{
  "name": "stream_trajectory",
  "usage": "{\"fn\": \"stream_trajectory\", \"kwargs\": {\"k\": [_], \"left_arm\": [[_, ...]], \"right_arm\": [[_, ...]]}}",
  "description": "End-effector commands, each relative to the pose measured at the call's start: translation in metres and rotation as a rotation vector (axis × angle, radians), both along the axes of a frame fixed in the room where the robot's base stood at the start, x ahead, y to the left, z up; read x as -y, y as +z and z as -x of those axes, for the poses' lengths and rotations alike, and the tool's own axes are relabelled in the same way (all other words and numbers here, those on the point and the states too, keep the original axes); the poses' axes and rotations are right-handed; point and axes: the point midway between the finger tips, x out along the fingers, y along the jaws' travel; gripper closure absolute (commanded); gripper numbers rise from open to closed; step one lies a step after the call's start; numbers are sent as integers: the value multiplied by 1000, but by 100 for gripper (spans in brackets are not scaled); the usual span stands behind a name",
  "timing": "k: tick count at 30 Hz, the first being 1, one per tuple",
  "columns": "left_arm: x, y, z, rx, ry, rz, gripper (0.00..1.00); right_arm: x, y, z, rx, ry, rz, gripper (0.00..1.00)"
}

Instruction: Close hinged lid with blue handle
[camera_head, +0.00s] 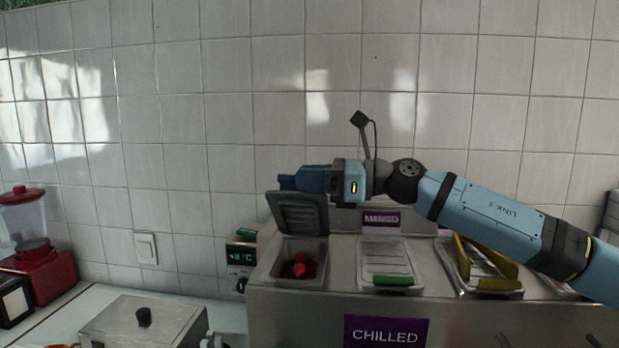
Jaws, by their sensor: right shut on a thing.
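The hinged lid (302,214) is dark grey and stands raised, nearly upright, at the back of the leftmost bin (287,283). Red fruit (299,267) lies in that open bin. The blue handle (287,183) is at the lid's upper edge. My right gripper (300,181) reaches in from the right and is shut on the blue handle; its fingers partly hide the handle. My left gripper is not in view.
A closed lid with a green handle (393,280) covers the bin to the right. Farther right is a bin with a yellow handle (499,284). A steel box with a black knob (143,317) and a red blender (30,250) stand at left. A tiled wall is behind.

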Motion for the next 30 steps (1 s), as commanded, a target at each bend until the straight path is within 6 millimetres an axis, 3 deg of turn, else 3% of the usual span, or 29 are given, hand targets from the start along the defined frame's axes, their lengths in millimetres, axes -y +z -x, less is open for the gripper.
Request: {"fn": "stream_trajectory", "kwargs": {"k": [1, 2, 6, 17, 20, 30], "left_arm": [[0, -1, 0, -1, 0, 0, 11], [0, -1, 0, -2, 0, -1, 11], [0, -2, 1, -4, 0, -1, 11], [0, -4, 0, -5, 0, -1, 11], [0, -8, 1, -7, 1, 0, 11], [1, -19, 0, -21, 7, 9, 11]], "right_arm": [[0, -3, -1, -3, -1, 3, 100], [0, -3, -1, -3, -1, 3, 81], [0, -2, -1, -3, -1, 3, 50], [5, -2, 0, -1, -1, 1, 50], [17, -3, 3, -1, -1, 1, 50], [92, -5, 17, -2, -3, 2, 50]]}}
